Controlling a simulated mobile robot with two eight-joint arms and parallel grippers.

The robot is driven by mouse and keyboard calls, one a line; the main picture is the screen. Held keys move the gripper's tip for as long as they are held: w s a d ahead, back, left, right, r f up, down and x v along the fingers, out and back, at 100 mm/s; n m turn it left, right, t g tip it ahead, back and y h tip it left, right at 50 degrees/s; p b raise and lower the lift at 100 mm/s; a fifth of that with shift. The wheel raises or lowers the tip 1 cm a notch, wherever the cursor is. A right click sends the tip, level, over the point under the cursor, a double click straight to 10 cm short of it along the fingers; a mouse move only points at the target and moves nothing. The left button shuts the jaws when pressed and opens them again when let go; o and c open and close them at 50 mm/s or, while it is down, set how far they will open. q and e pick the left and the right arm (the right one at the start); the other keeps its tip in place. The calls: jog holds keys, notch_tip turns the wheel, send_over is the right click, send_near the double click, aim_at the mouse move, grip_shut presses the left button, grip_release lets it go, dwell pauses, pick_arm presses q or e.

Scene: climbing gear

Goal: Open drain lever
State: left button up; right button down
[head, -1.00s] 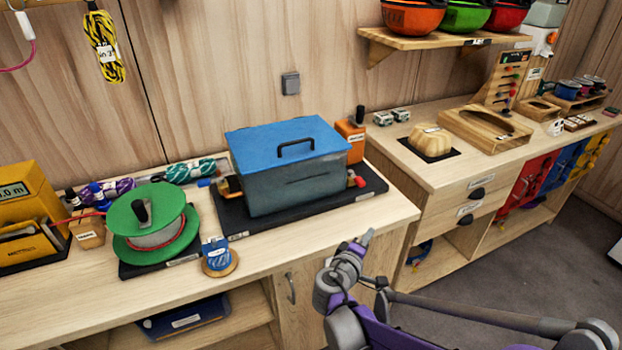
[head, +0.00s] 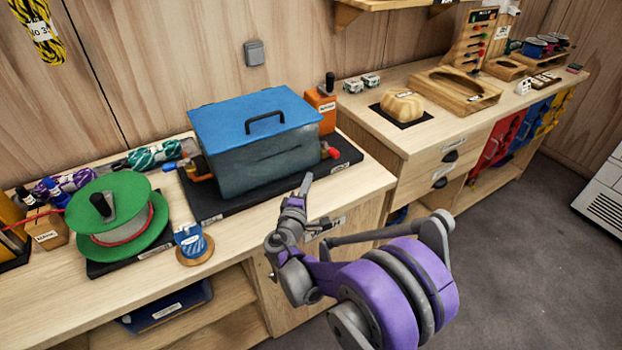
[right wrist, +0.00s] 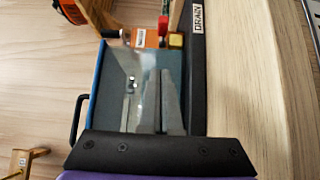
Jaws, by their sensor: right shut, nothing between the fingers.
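The tank (head: 262,160) is a grey-teal box with a blue lid and dark handle, standing on a black base (head: 215,208). A small red lever end (head: 333,152) sticks out low on its right side. In the right wrist view a red piece (right wrist: 176,41) shows beside an orange block, near a DRAIN label (right wrist: 199,18) on the black base edge. My right gripper (head: 306,182) is shut and empty, in front of the tank's right part and apart from the lever. Its fingers (right wrist: 163,75) also show in the wrist view. My left gripper is not in view.
A green reel (head: 110,205) and a blue spool (head: 190,241) stand to the left. The bench strip (head: 355,190) in front of the base is bare. A second bench with a wooden tray (head: 455,92) is at right.

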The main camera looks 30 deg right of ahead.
aim_at(329, 152)
jog(key=x, duration=0.7)
jog(key=shift+w+d+p, duration=0.2)
jog(key=shift+p, duration=0.15)
jog(key=d, duration=0.2)
jog(key=shift+w+d, duration=0.15)
jog(key=shift+d, duration=0.8)
